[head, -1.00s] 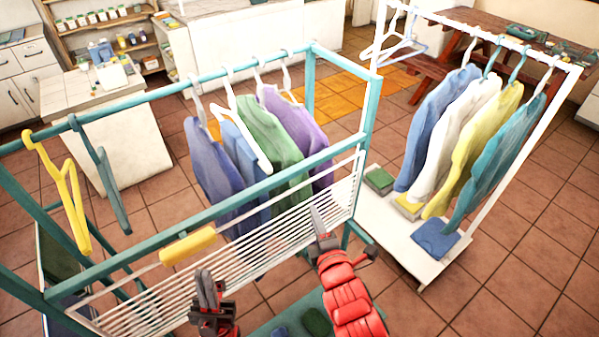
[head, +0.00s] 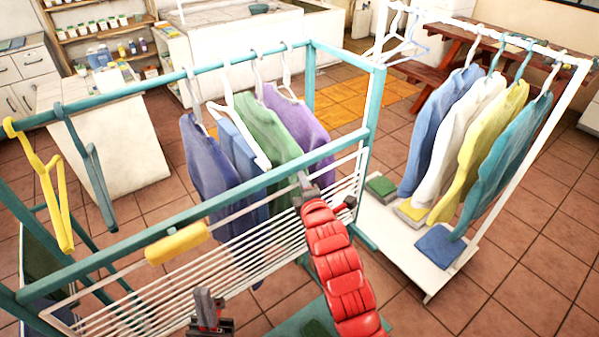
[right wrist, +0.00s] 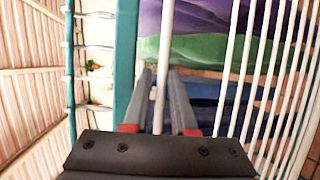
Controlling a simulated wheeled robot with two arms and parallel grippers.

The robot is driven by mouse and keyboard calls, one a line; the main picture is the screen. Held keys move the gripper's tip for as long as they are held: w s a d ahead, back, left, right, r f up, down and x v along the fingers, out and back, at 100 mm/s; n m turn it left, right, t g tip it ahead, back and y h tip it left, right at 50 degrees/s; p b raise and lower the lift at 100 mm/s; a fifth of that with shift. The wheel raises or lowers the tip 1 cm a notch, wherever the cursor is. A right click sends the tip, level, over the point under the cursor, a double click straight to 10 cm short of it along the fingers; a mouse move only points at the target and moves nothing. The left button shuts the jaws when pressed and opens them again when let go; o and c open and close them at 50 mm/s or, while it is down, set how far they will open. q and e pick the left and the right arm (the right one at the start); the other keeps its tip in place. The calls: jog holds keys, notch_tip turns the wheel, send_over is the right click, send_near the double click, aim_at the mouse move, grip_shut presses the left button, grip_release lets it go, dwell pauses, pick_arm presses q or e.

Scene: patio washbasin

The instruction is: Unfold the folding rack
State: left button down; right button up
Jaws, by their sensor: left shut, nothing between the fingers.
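The folding rack (head: 262,235) is a panel of thin white bars inside the teal frame (head: 225,192), sloping down in front of the hanging clothes. A yellow grip (head: 178,243) sits on its upper rail, left of the middle. My right gripper (head: 304,184) is at the right part of the upper rail. In the right wrist view its fingers (right wrist: 162,95) are apart, one on each side of a white rail (right wrist: 163,60), with a gap visible at the left finger. My left gripper (head: 208,300) is shut and empty in front of the rack's lower bars.
Purple, green and blue garments (head: 270,135) hang behind the rack. Yellow (head: 45,185) and teal (head: 88,165) empty hangers hang at the left. A white clothes stand (head: 400,245) with several garments stands at the right. Tiled floor is free at the lower right.

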jog(key=shift+p+x, duration=0.35)
jog(key=shift+x, duration=1.05)
jog(key=shift+f, duration=0.1)
grip_shut()
dwell(0.4)
